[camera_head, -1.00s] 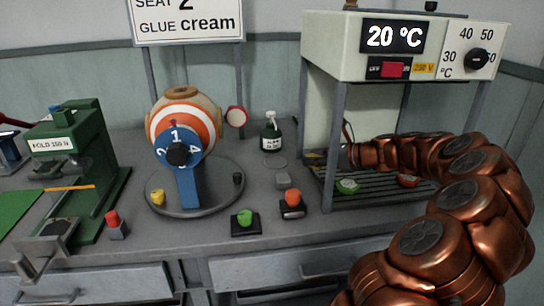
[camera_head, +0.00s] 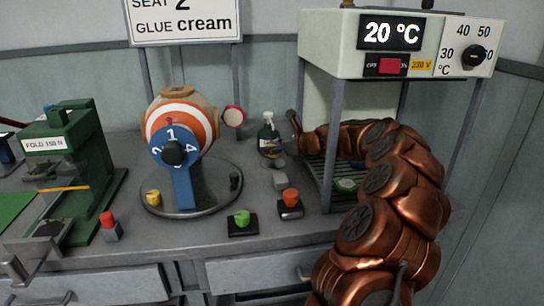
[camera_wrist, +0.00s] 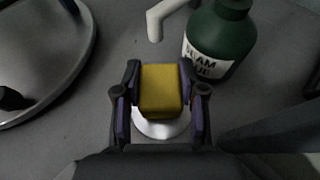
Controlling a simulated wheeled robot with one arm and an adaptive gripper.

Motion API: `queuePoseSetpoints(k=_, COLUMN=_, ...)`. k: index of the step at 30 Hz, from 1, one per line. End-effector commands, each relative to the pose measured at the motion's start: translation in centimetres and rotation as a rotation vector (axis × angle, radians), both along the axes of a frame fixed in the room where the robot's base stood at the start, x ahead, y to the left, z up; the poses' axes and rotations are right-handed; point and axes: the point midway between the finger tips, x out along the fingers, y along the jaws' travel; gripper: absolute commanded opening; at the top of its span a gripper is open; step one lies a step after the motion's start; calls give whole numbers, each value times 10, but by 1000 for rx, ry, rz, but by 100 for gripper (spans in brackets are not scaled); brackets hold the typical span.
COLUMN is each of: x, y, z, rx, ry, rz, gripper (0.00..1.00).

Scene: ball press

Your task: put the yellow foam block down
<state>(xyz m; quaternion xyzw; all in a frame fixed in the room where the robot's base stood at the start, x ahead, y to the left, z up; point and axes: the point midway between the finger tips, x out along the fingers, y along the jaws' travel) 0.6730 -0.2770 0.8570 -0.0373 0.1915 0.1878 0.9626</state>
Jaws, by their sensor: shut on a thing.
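The yellow foam block (camera_wrist: 162,88) sits between the two fingers of my gripper (camera_wrist: 161,96) in the wrist view. My gripper is shut on it. A pale round disc (camera_wrist: 160,130) shows just below and behind the block. I cannot tell whether the block touches it. The block cannot be made out there.
A green glue bottle (camera_wrist: 220,40) with a pale nozzle stands close beyond the gripper; it also shows in the head view (camera_head: 268,137). A round stand base (camera_head: 190,211) lies to the left. The heater cabinet (camera_head: 375,45) rises at right.

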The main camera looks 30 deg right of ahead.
Motion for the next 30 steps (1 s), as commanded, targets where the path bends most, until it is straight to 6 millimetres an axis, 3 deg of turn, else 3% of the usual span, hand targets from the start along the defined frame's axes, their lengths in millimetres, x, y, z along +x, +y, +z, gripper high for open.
queuePoseSetpoints(k=5, x=0, y=0, z=-25, rx=2, ry=2, rz=-1, gripper=19)
queuePoseSetpoints(k=17, x=0, y=0, z=-27, rx=0, ry=1, rz=0, gripper=19)
queuePoseSetpoints(k=18, x=0, y=0, z=-28, rx=-2, ry=0, rz=-1, gripper=45)
queuePoseSetpoints(k=24, x=0, y=0, z=-27, rx=-1, ry=1, rz=0, gripper=65)
queuePoseSetpoints(k=30, x=0, y=0, z=-27, rx=0, ry=1, rz=0, gripper=66)
